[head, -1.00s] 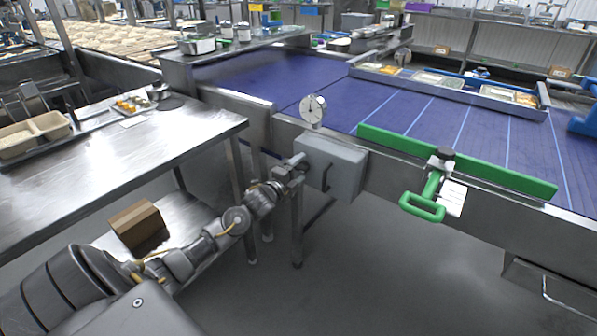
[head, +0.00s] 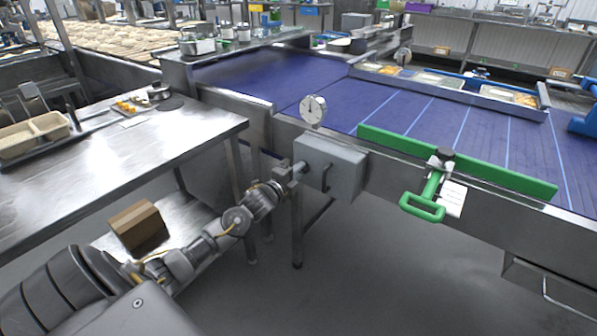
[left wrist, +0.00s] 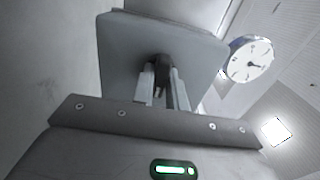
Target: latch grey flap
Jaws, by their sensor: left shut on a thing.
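The grey flap (left wrist: 120,45) fills the upper middle of the left wrist view as a flat grey plate with a dark knob (left wrist: 161,68) on it. My left gripper (head: 297,169) reaches the box's left side. In the left wrist view its two fingers (left wrist: 163,90) stand on either side of the dark knob and are shut on it. The fingers partly hide the knob. I cannot tell whether the flap is latched. My right gripper is not in view.
A round dial gauge (head: 313,109) stands just above the box. A green bar with a green handle (head: 422,207) is on the conveyor edge to the right. A steel table (head: 150,150) is at left, with a cardboard box (head: 138,226) on its lower shelf. The floor in front is clear.

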